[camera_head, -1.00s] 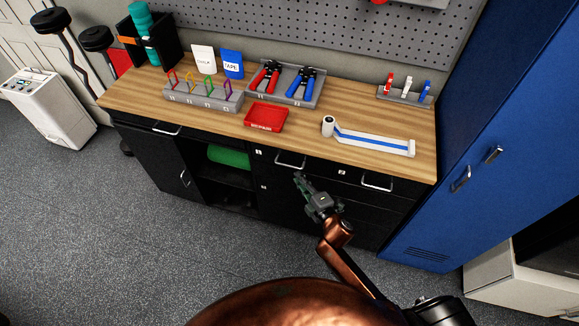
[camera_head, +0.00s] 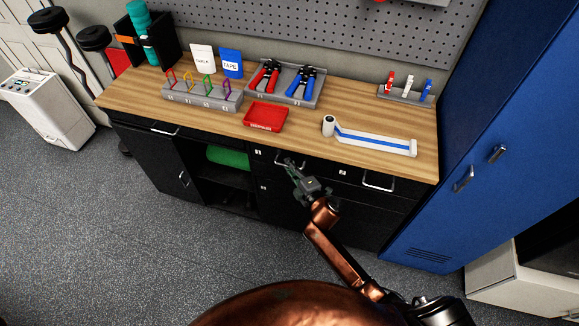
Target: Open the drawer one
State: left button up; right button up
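The black cabinet under the wooden worktop has a row of top drawers, all shut. The middle drawer's silver handle (camera_head: 294,165) is partly covered by my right gripper (camera_head: 290,166). The fingertips are at or just in front of this handle; I cannot tell whether they touch it or how far apart they are. A small white label (camera_head: 258,152) is left of this handle and another label (camera_head: 341,173) is right of it; their marks are too small to read. The right drawer's handle (camera_head: 379,184) and the left drawer's handle (camera_head: 165,131) are clear. My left gripper is out of view.
The worktop (camera_head: 345,112) holds a red tray (camera_head: 265,116), red and blue pliers, a white-and-blue roll strip (camera_head: 375,140) and several small racks. A green roll (camera_head: 228,157) lies in the open shelf below. A blue locker (camera_head: 500,130) stands close on the right. Open floor is at left.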

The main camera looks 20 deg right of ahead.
grip_shut()
dwell(0.4)
